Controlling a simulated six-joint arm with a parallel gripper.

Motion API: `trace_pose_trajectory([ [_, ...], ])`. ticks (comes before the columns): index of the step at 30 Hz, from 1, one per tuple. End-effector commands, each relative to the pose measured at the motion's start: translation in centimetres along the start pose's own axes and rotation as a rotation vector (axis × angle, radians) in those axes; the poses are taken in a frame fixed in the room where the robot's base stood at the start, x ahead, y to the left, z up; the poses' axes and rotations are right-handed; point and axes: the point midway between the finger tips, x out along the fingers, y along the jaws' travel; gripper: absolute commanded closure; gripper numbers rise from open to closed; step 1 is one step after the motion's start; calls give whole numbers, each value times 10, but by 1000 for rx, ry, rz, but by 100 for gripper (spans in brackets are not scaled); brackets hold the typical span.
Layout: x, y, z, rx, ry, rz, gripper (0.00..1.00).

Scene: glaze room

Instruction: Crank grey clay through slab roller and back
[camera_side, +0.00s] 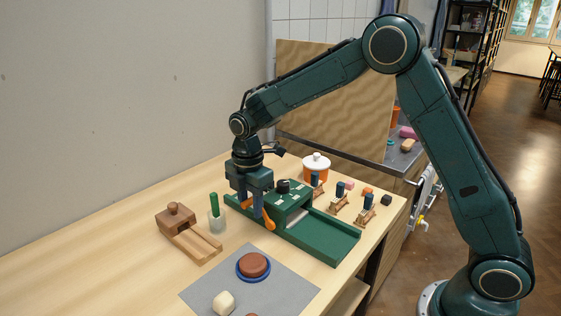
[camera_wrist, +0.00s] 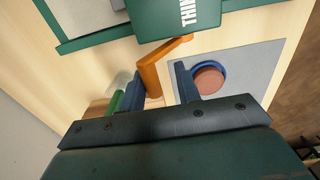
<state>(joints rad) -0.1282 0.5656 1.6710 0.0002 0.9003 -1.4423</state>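The green slab roller (camera_side: 325,235) stands on the table with its bed running to the front right. A pale grey slab, apparently the clay (camera_side: 298,214), lies on the bed beside the roller housing; part of it also shows in the wrist view (camera_wrist: 85,14). The orange crank (camera_side: 266,222) is on the near side of the housing. My gripper (camera_side: 250,207) points down at the crank. In the wrist view the fingers (camera_wrist: 160,86) are apart, with the orange crank arm (camera_wrist: 151,76) reaching between them, close to the left finger. A gap shows before the right finger.
A wooden box with a knob (camera_side: 184,236) and a cup holding a green-handled tool (camera_side: 216,226) stand left. In front, a grey mat (camera_side: 286,287) bears a blue dish with brown clay (camera_side: 253,266) and a cream lump (camera_side: 224,302). A lidded pot (camera_side: 316,166) and several wooden stands are behind.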

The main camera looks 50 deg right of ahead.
Motion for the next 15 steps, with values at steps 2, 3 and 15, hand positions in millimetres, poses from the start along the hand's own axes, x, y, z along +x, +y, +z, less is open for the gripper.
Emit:
trace_pose_trajectory([
  [2, 1, -6, 0, -1, -1, -11, 71],
  [3, 0, -7, 0, -1, -1, -11, 71],
  [15, -1, -7, 0, -1, -1, -8, 71],
])
